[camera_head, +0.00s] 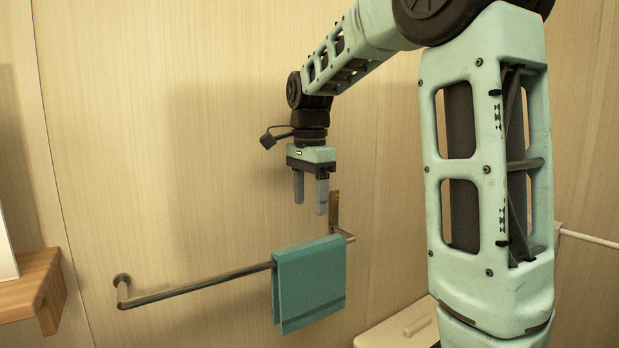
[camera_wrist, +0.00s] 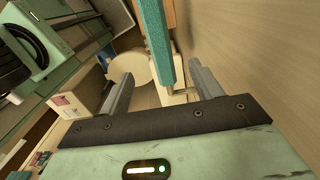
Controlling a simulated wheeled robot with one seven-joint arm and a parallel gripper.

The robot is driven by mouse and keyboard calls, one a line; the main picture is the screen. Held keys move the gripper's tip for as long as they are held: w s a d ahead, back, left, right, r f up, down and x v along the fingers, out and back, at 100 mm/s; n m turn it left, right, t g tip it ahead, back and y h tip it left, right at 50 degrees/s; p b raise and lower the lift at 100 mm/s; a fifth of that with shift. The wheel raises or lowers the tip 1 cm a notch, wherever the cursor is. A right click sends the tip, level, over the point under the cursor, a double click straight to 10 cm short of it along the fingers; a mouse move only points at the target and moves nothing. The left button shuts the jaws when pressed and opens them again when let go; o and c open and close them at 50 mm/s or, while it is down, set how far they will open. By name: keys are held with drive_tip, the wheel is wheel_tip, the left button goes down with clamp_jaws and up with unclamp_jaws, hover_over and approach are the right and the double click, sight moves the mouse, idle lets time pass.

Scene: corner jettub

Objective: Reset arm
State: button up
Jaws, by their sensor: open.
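My gripper (camera_head: 310,192) points straight down in the head view, with its two grey fingers apart and nothing between them. It hangs above a teal towel (camera_head: 310,284), clear of it. The towel is folded over the right part of a metal towel bar (camera_head: 205,284) on the wall. In the wrist view my gripper (camera_wrist: 158,88) shows its two fingers spread. The towel (camera_wrist: 154,45) shows there as a narrow teal strip beyond and between the fingers.
A wooden shelf (camera_head: 36,287) juts in at the left edge. A pale box-like surface (camera_head: 400,325) lies low behind my arm. A white bar (camera_head: 590,238) is at the right. The wood-panelled wall (camera_head: 180,130) stands close behind my gripper.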

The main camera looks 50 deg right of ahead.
wheel_tip(320, 180, up, 5)
drive_tip(key=shift+f, duration=0.1)
idle(0.3)
drive_tip(key=s+a+f+n, duration=0.1)
drive_tip(key=a+f+n, duration=0.45)
drive_tip(key=a, duration=0.45)
drive_tip(key=a+f+n, duration=0.5)
drive_tip(key=a+n, duration=0.2)
drive_tip(key=a, duration=0.4)
drive_tip(key=s+a+f+n, duration=0.6)
drive_tip(key=s+n, duration=0.2)
drive_tip(key=s, duration=0.1)
drive_tip(key=s+a+f+n, duration=0.6)
drive_tip(key=s+a+n, duration=0.1)
drive_tip(key=s+n, duration=0.1)
drive_tip(key=shift+s+y+b, duration=0.3)
drive_tip(key=shift+s+b, duration=0.05)
drive_tip(key=shift+s, duration=0.05)
